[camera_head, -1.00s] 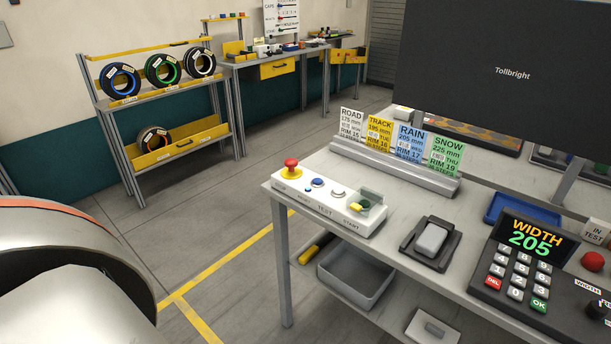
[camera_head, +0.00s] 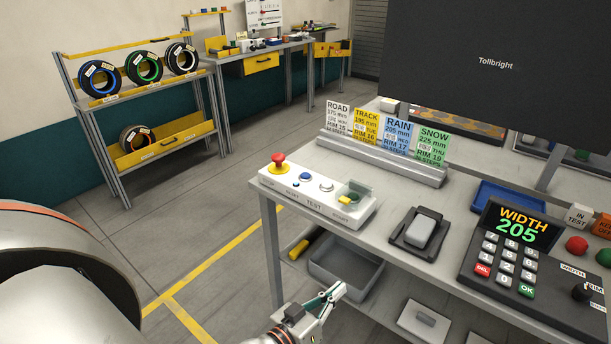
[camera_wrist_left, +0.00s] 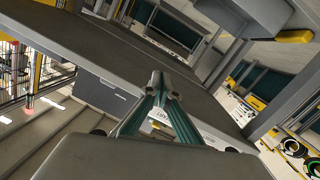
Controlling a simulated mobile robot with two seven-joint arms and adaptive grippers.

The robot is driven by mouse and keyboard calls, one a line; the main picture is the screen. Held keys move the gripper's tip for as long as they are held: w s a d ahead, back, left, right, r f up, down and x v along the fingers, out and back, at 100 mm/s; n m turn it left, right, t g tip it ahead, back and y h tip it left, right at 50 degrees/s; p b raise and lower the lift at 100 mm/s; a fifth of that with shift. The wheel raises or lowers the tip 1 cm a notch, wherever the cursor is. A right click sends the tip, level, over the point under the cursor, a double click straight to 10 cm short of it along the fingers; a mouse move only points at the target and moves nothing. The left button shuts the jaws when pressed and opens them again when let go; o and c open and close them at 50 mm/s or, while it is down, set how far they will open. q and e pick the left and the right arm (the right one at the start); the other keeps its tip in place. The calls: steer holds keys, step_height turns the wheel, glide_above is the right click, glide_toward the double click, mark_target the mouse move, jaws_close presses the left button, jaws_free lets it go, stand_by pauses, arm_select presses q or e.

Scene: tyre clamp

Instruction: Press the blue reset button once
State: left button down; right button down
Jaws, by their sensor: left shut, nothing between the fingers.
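The blue reset button (camera_head: 306,177) sits on a white control box (camera_head: 315,203) at the near left corner of the workbench. It stands between a red mushroom button (camera_head: 278,162) on a yellow base and a white button (camera_head: 326,185). My left gripper (camera_head: 338,291) is shut and empty, low in front of the bench and below the control box, well apart from the button. In the left wrist view its teal fingers (camera_wrist_left: 160,84) meet at the tips; I cannot make out the button there. My right gripper is not in view.
A clear cover (camera_head: 357,190) stands at the box's right end. A grey pad (camera_head: 420,231) and a keypad reading 205 (camera_head: 518,235) lie farther right. The bench edge and a grey bin (camera_head: 350,270) on the lower shelf are near my gripper. The floor left of the bench is clear.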

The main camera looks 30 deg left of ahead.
arm_select(q)
steer(key=w+a+r+n+t+y, duration=0.3)
steer(key=w+a+r+n+y, duration=0.3)
steer(key=r, duration=0.4)
steer(key=w+a+r+n+t+y, duration=0.3)
steer(key=w+a+r+n+t, duration=0.15)
steer(key=r+n, duration=0.55)
steer(key=w+a+r+n+g+y+b, duration=0.1)
steer(key=a+r+n+g+y, duration=0.45)
steer(key=a+n+g, duration=0.8)
steer(key=w+a+r+n+g+y, duration=0.1)
steer(key=a+r+n+g+y, duration=0.5)
steer(key=n, duration=1.5)
steer(key=w+d+f+n+h, duration=0.3)
steer(key=w+d+n+h, duration=0.3)
steer(key=w+d+h, duration=0.1)
steer(key=shift+d+f+g+h+b, duration=0.3)
steer(key=shift+d+g+h, duration=0.1)
steer(key=shift+d+h, duration=0.55)
steer(key=shift+n, duration=0.25)
